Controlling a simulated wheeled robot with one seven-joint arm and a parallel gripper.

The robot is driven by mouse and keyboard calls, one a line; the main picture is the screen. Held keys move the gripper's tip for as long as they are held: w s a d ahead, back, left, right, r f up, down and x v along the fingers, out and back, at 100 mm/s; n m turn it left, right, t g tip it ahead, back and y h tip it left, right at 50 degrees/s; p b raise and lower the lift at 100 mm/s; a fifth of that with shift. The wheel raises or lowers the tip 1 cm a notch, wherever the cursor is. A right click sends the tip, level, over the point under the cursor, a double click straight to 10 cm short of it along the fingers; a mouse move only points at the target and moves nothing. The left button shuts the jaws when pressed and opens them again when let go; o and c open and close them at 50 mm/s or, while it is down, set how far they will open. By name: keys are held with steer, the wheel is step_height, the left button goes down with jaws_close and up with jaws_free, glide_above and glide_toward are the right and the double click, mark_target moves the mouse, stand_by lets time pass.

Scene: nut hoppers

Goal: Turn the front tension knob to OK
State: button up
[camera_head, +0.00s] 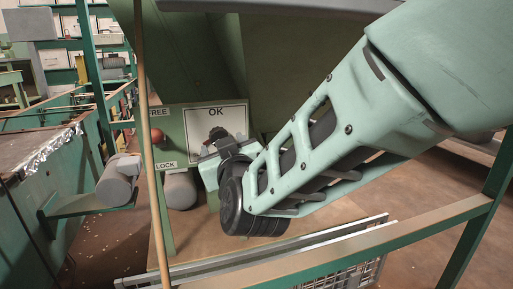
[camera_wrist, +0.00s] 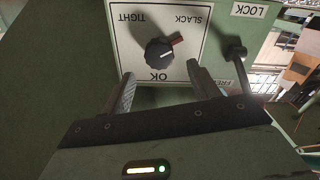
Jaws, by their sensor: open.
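The front tension knob (camera_wrist: 159,54) is black and round with a red tab. It sits on a white dial plate (camera_wrist: 128,35) marked TIGHT, SLACK and OK, upside down in the wrist view. Its red tab points toward SLACK, away from OK. My gripper (camera_wrist: 160,71) is open and empty, with its fingers short of the knob and to either side of it. In the head view the dial plate (camera_head: 238,117) shows OK at the top, and my gripper (camera_head: 213,156) and wrist hide its lower part.
A lever with a ball end (camera_wrist: 237,54) stands beside the dial, between the FREE and LOCK labels. Its red ball (camera_head: 157,135) shows in the head view. A thin upright post (camera_head: 153,190) and a green rail (camera_head: 400,232) stand in front of the machine.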

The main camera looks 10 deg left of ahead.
mark_target(220, 137)
steer(key=shift+b+x, duration=0.85)
steer(key=shift+x, duration=1.8)
steer(key=c, duration=1)
